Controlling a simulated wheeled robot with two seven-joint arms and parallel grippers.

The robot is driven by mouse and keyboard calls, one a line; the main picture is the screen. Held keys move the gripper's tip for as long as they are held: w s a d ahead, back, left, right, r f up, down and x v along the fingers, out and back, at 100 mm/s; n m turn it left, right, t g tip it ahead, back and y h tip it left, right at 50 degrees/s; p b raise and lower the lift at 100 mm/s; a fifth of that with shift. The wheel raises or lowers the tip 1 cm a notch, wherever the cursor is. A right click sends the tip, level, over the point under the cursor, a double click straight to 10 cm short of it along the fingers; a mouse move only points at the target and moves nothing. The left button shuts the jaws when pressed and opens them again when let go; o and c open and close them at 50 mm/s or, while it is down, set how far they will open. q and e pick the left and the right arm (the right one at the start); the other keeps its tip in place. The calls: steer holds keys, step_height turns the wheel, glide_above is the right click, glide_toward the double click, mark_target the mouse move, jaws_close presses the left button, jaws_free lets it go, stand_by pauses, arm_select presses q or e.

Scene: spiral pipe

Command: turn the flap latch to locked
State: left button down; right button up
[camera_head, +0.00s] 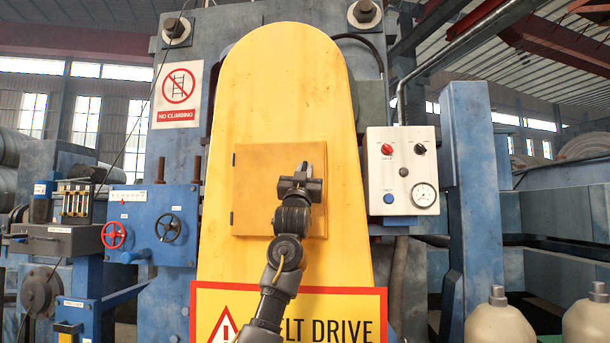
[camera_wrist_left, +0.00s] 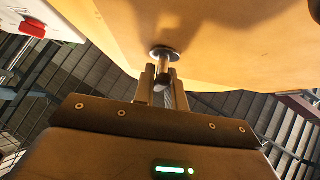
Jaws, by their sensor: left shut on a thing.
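The flap (camera_head: 262,168) is a square, orange-yellow door, shut flat on the tall yellow belt guard (camera_head: 282,85), with hinges on its left edge. My left gripper (camera_head: 312,170) is at the right side of the flap. In the left wrist view, the latch (camera_wrist_left: 164,52) shows as a round metal disc with a short stem standing out from the yellow surface. My left gripper (camera_wrist_left: 163,80) is shut on the latch, its fingers on either side of the stem. The gripper hides the latch in the head view, and I cannot tell the latch's angle.
A white control box (camera_head: 403,183) with knobs, a button and a gauge is right of the guard. A blue box (camera_head: 150,225) with red and black handwheels is on the left. A yellow belt drive sign (camera_head: 330,305) is below the flap. Cream bottles (camera_head: 498,322) stand at lower right.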

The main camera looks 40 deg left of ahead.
arm_select(q)
steer(key=shift+s+n+g+y, duration=0.1)
steer(key=shift+n+g+y, duration=0.6)
steer(key=shift+n+y, duration=0.65)
steer(key=c, duration=1.4)
jaws_free()
steer(key=shift+c, duration=0.2)
steer(key=shift+s+d+f+b, duration=0.1)
steer(key=shift+f+b, duration=0.25)
steer(key=shift+b, duration=0.05)
steer(key=b+v, duration=0.5)
steer(key=v, duration=0.5)
steer(key=shift+s+b, duration=0.2)
steer(key=shift+b, duration=0.2)
steer(key=shift+r, duration=0.1)
